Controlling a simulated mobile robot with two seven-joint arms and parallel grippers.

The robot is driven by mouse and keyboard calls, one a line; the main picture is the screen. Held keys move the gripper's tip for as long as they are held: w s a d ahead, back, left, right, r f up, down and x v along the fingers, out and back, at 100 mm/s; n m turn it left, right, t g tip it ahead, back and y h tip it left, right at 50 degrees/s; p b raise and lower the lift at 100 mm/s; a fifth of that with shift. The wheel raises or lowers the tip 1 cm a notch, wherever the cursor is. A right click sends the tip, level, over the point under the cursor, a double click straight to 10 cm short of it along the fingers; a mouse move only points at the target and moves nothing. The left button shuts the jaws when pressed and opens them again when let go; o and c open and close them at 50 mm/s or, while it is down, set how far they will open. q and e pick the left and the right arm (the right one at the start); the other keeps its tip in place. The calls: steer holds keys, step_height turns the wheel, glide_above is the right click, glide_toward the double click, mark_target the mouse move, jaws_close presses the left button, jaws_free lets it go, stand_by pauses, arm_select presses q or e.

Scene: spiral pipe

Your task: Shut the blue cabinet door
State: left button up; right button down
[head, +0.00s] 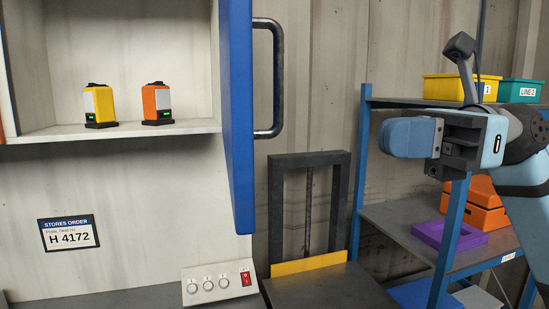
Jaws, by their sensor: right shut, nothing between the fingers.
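The blue cabinet door (238,120) stands open, swung out at the right side of the cabinet and seen nearly edge-on. Its dark bar handle (279,78) sticks out to the right. The open cabinet's shelf (190,130) holds a yellow device (99,106) and an orange device (156,103). My right gripper (386,137) is in the air to the right of the door, apart from the handle, with its blue fingers pointing left. It is shut with nothing in it. My left gripper is not in view.
A blue-framed rack (360,180) stands behind my right arm, with yellow and teal bins (520,91), orange boxes (482,205) and a purple tray (428,232). A dark frame (277,215) and a control box (218,282) are below the door. Open air separates handle and gripper.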

steer(key=p+x, duration=0.3)
steer(key=x, duration=1)
steer(key=shift+a+p, duration=0.35)
steer(key=shift+a, duration=0.15)
